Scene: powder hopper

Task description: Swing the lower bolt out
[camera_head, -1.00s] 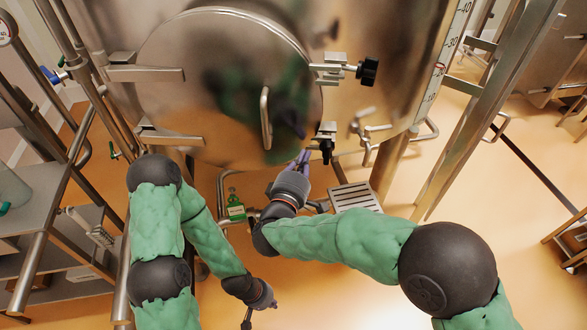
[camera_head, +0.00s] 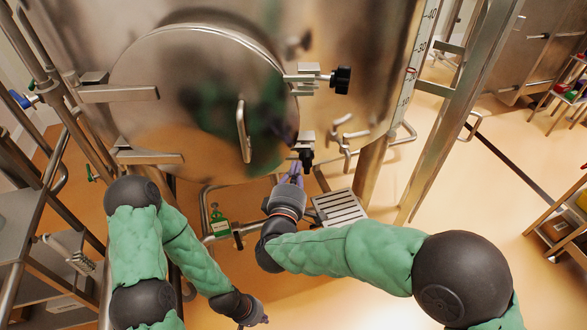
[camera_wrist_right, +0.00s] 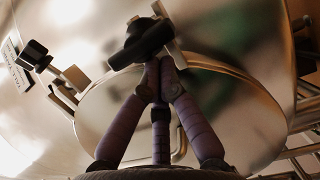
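The lower bolt (camera_head: 306,155), with a black knob, sits at the lower right rim of the round hopper door (camera_head: 190,105). Its knob points down in the head view. In the right wrist view the black knob (camera_wrist_right: 143,42) is just beyond my fingertips. My right gripper (camera_head: 295,171) is just below and left of the knob. Its purple fingers (camera_wrist_right: 160,66) come together at the knob with nothing visible between them; I cannot tell whether they touch it. My left gripper (camera_head: 259,318) hangs low, far from the door; its fingers are too small to read.
The upper bolt (camera_head: 325,78) sticks out right of the door above. The door handle (camera_head: 243,130) stands left of the lower bolt. A slotted plate (camera_head: 339,207) and a green-labelled item (camera_head: 219,222) are below. A steel frame post (camera_head: 458,115) stands to the right.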

